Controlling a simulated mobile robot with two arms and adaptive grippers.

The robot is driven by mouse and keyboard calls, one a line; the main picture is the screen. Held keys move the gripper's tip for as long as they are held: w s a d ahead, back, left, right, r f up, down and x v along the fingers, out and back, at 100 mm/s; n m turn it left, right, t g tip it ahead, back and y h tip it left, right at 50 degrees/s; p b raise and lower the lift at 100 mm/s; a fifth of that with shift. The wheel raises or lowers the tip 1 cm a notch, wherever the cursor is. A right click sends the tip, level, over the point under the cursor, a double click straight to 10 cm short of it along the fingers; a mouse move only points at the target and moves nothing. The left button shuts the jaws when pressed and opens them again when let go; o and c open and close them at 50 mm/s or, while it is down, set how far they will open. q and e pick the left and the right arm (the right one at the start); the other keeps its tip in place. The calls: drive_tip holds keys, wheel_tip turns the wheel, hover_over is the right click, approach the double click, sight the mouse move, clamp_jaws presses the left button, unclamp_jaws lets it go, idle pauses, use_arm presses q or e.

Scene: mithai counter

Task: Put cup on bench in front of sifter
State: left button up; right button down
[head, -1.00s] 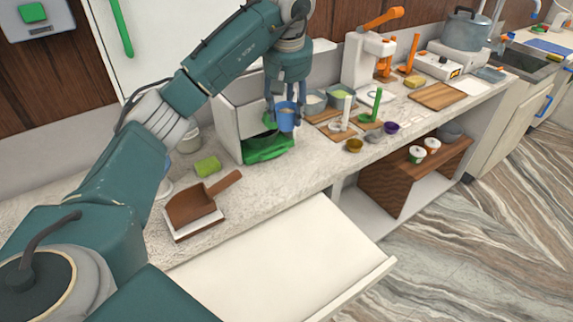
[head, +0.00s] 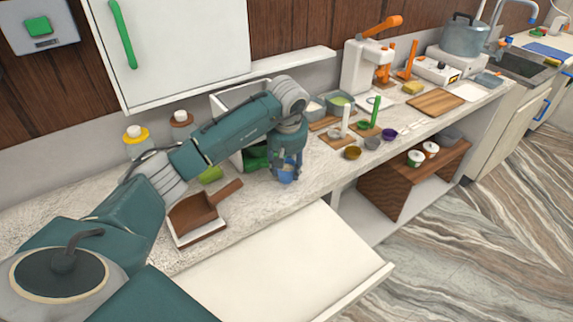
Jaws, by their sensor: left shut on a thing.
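The blue cup (head: 286,174) is held in my left gripper (head: 287,166), which is shut on it and points down. The cup is low over the front part of the bench (head: 330,172); I cannot tell whether it touches the surface. A white housing with green parts (head: 256,157), which appears to be the sifter, stands behind my left forearm and is mostly hidden by it. The cup is in front of and to the right of its green part. My right gripper is out of view.
Small bowls, including a brown one (head: 352,153), stand to the right. An open white drawer (head: 290,265) juts out below the bench edge. A green block (head: 210,174) is near my arm.

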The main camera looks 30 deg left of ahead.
use_arm(q)
drive_tip(key=shift+f, duration=0.15)
drive_tip(key=o, duration=1)
drive_tip(key=shift+o, duration=1)
drive_tip(key=shift+r, duration=0.3)
drive_tip(key=b+v, duration=0.2)
drive_tip(key=v, duration=0.9)
drive_tip(key=shift+r, duration=0.4)
